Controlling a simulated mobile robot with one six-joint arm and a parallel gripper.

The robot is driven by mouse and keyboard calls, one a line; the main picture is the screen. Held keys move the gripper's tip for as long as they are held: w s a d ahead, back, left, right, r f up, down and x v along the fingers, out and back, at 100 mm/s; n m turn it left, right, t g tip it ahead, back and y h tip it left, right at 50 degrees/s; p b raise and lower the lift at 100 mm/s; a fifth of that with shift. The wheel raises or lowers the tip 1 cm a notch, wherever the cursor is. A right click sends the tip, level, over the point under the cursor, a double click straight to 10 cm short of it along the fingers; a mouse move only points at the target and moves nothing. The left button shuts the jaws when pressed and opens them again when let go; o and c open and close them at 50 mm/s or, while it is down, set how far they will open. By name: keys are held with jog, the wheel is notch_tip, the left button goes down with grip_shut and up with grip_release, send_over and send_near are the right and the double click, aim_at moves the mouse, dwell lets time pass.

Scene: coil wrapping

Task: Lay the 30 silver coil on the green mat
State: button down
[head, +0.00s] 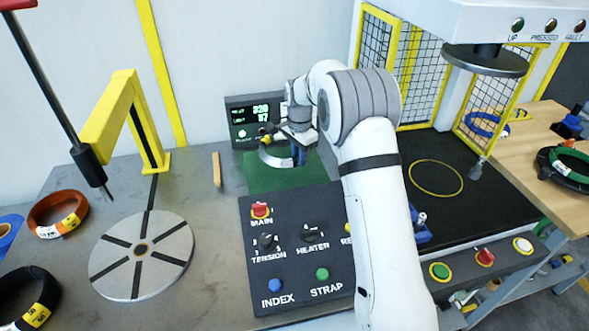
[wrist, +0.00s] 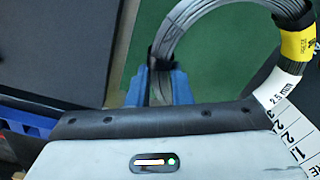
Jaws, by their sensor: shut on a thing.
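The silver coil (wrist: 205,18) has a yellow tag and a white label at its right side. Its near edge sits between the blue fingers of my gripper (wrist: 160,88), which is shut on it. In the head view the coil (head: 272,160) is partly hidden by my gripper (head: 297,155). The green mat (head: 262,181) lies below and behind the coil, in front of the display box. I cannot tell whether the coil touches the mat. The number on the yellow tag is not readable.
A control panel (head: 290,250) with knobs and buttons stands just in front of the mat. The display box (head: 255,120) is behind it. A wooden stick (head: 217,170) lies to the left. A round turntable (head: 142,256), an orange coil (head: 58,214) and a black coil (head: 28,297) are further left.

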aim_at(298, 179)
jog(key=shift+a+f+p, duration=0.1)
jog(key=shift+f+p, duration=0.3)
jog(key=shift+f, duration=2.5)
jog(key=c, duration=1.3)
grip_release()
jog(key=shift+f, duration=0.15)
